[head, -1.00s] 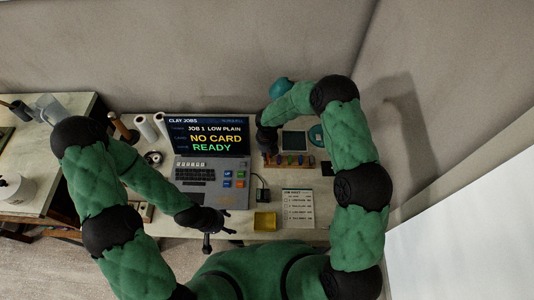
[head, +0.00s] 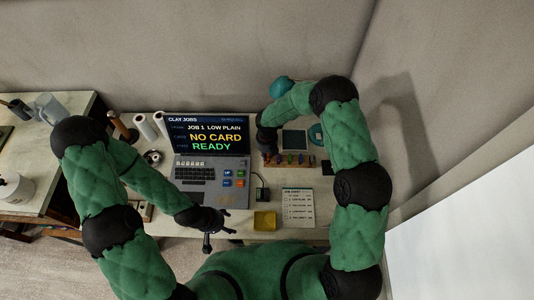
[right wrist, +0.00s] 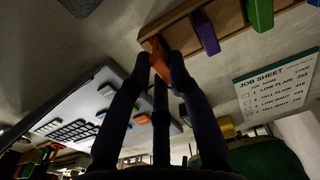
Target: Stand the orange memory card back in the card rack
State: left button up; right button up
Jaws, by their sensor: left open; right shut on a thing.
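The wooden card rack (head: 318,164) stands to the right of the laptop, with several coloured cards upright in it. My right gripper (head: 268,151) is over the rack's left end. In the right wrist view it is shut on the orange memory card (right wrist: 159,60). The card is at the end of the rack (right wrist: 176,27), beside the purple card (right wrist: 205,33) and the green card (right wrist: 260,13). I cannot tell whether its lower edge is in a slot. My left gripper (head: 221,222) is open and empty near the table's front edge.
The laptop (head: 207,162) reads "NO CARD" and "READY". A yellow tray (head: 264,221) and a job sheet (head: 298,207) lie in front of the rack. A small dark box (head: 260,194) sits beside the laptop. A grey-screened device (head: 294,140) is behind the rack.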

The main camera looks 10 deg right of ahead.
pick_arm(q)
jog(key=shift+f, duration=0.25)
pick_arm(e)
jog(key=shift+f, duration=0.45)
jog(key=o, duration=0.8)
jog(key=shift+o, duration=0.2)
jog(key=o, duration=0.3)
pick_arm(q)
jog(key=shift+r, duration=0.15)
pick_arm(e)
jog(key=shift+r, duration=0.2)
jog(key=shift+r+p, duration=2.5)
jog(key=shift+r, duration=0.9)
pick_arm(q)
notch_tip(320, 180, up, 5)
